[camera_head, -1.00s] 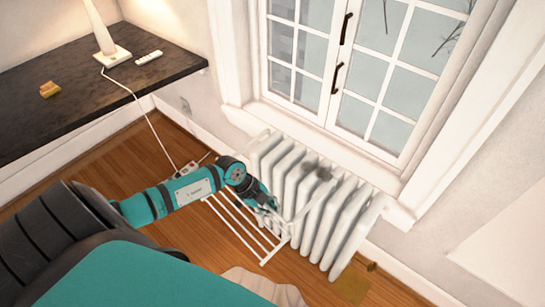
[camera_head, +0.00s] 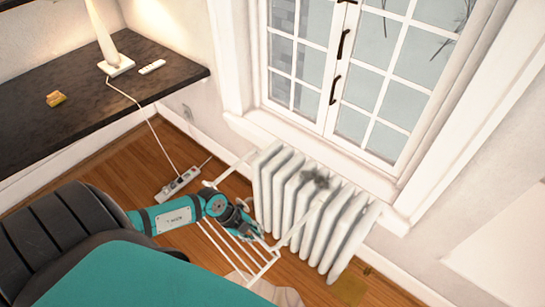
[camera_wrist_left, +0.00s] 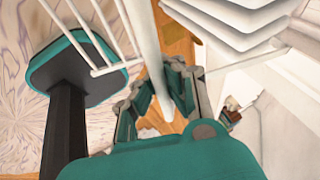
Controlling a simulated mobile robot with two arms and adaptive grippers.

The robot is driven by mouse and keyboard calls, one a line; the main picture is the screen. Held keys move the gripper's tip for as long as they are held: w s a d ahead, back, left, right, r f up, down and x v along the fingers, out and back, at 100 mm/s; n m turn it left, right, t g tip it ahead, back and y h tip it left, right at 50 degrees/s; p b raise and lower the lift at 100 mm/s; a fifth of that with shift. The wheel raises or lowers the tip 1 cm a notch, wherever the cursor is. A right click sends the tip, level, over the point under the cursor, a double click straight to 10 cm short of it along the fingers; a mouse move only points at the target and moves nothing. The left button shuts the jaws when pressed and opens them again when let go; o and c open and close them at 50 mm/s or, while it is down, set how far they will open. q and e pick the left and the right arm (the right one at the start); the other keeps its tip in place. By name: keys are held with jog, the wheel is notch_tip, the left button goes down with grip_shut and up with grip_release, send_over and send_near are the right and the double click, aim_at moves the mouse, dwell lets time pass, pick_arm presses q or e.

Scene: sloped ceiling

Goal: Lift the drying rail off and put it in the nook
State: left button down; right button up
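The drying rail (camera_head: 265,270) is a white frame of thin parallel bars in front of the white ribbed radiator (camera_head: 310,215). Its two side arms reach back to the radiator's top; I cannot tell whether they still rest on it. My left gripper (camera_head: 252,230) is at the rail's inner side, near the radiator. In the left wrist view, a thick white bar of the rail (camera_wrist_left: 140,35) runs down between the fingers of the left gripper (camera_wrist_left: 165,88), which are closed around it. The fingers partly hide the bar. My right gripper is not in view. Which place is the nook is unclear.
A dark desk (camera_head: 140,90) with a lamp (camera_head: 110,55) and a remote (camera_head: 152,67) is at the left. A power strip (camera_head: 178,184) with a cord lies on the wooden floor below. The window (camera_head: 350,80) is above the radiator. Floor near the power strip is mostly clear.

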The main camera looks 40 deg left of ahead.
pick_arm(q)
jog(key=shift+s+a+p, duration=0.15)
jog(key=shift+s+p, duration=0.7)
jog(key=shift+s, duration=0.65)
jog(key=shift+s+a+p, duration=0.1)
jog(key=shift+s+p, duration=0.7)
jog(key=shift+s, duration=0.65)
jog(key=s+r+p, duration=0.2)
jog(key=s, duration=0.8)
jog(key=s+a+r+p, duration=0.1)
jog(key=s+r+p, duration=0.1)
jog(key=s, duration=0.8)
jog(key=shift+a, duration=0.25)
jog(key=shift+w, duration=0.1)
